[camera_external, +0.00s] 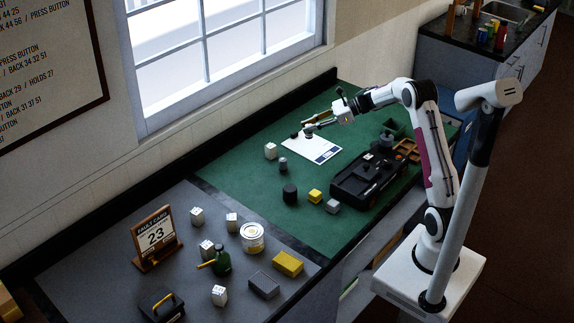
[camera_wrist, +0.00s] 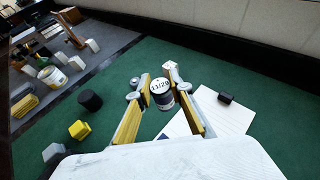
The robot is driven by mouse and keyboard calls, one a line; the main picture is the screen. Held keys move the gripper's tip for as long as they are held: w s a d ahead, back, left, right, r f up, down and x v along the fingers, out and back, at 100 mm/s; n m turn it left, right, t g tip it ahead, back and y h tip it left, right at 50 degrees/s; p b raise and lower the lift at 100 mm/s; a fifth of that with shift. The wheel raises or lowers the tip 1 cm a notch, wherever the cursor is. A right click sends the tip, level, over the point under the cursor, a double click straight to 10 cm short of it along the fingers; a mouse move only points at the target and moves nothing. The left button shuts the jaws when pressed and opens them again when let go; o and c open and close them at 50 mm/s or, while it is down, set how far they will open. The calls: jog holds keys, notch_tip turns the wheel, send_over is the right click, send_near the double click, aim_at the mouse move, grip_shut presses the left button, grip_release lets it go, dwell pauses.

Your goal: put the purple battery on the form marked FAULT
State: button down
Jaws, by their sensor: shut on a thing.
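My gripper (camera_wrist: 163,96) is shut on a dark, purplish cylindrical battery (camera_wrist: 162,96), whose pale round end reads something like 11/29. The battery is between the yellow-sided fingers, end toward the wrist camera. In the external view my gripper (camera_external: 314,122) is near the back edge of the green mat, above and beside a white form. The white form (camera_external: 318,149) lies flat on the mat; in the wrist view the form (camera_wrist: 225,118) is right of the fingers, partly hidden by one. Its print is too small to read. A small black object (camera_wrist: 224,98) is at the form's far edge.
A white cube (camera_external: 271,151) and small grey cylinder (camera_external: 283,163) stand left of the form. A black cylinder (camera_external: 290,193), yellow block (camera_external: 315,196) and grey block (camera_external: 332,206) stand nearer. A black tray device (camera_external: 365,180) is right of the form.

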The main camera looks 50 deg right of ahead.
jog(key=w+d+m+t+h, duration=0.2)
jog(key=w+d+m, duration=0.1)
jog(key=d, duration=0.4)
jog(key=shift+w+r, duration=0.25)
jog(key=shift+w, duration=0.15)
jog(key=shift+a+f, duration=0.1)
send_over(313, 145)
jog(key=shift+f, duration=3.05)
jog(key=shift+s+f, duration=0.1)
jog(key=shift+f, duration=1.75)
jog(key=shift+f, duration=0.1)
jog(key=c, duration=1.8)
grip_release()
